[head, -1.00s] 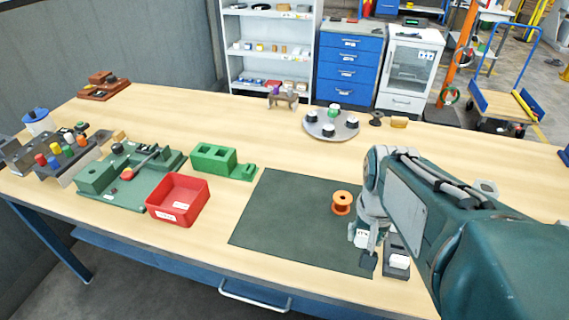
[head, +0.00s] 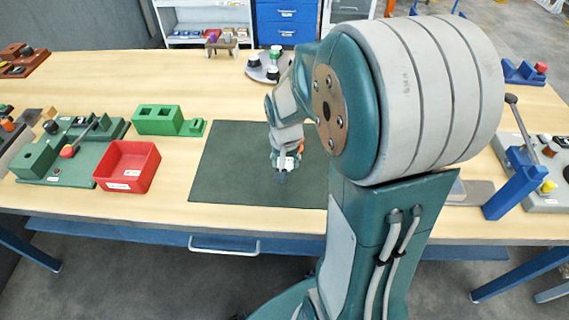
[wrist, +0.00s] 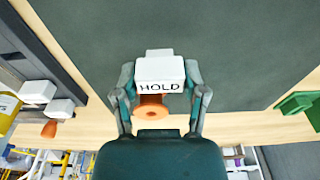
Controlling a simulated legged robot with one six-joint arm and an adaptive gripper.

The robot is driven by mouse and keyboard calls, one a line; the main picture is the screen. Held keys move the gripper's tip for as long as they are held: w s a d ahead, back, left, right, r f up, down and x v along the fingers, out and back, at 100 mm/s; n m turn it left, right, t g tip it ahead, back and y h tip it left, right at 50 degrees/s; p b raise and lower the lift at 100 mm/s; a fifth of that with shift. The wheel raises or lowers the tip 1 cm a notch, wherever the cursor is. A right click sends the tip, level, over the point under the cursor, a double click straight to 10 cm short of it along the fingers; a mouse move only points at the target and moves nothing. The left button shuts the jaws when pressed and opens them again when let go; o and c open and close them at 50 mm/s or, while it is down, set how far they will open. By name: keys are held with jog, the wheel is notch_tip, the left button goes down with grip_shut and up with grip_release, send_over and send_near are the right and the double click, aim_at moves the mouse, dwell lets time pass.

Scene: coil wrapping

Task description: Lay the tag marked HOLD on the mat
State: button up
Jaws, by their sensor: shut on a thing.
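My gripper (wrist: 160,88) is shut on the white tag marked HOLD (wrist: 160,70), its lettering facing the wrist camera. In the head view my gripper (head: 284,168) is over the dark green mat (head: 230,165), with the white tag (head: 288,162) between its fingers. The mat fills most of the wrist view (wrist: 240,45). I cannot tell whether the tag touches the mat.
A grey holder (wrist: 50,50) lies along the mat's edge, near another white tag (wrist: 36,92). A red bin (head: 128,167) and green block (head: 158,119) stand left of the mat. The mat's left part is bare. My arm hides much of the right side.

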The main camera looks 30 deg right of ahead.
jog(key=shift+a+f, duration=0.2)
jog(key=shift+f, duration=0.9)
jog(key=shift+s+d+f, duration=0.1)
jog(key=o, duration=0.9)
jog(key=shift+c, duration=0.2)
notch_tip(320, 180, up, 12)
jog(key=s+a, duration=0.1)
jog(key=s+a+r+n+t, duration=0.4)
jog(key=s+a+r+n, duration=0.2)
jog(key=s+a, duration=0.3)
jog(key=s, duration=0.3)
jog(key=shift+a+r+n+y, duration=0.25)
jog(key=shift+a+n+y, duration=0.15)
jog(key=shift+w, duration=0.1)
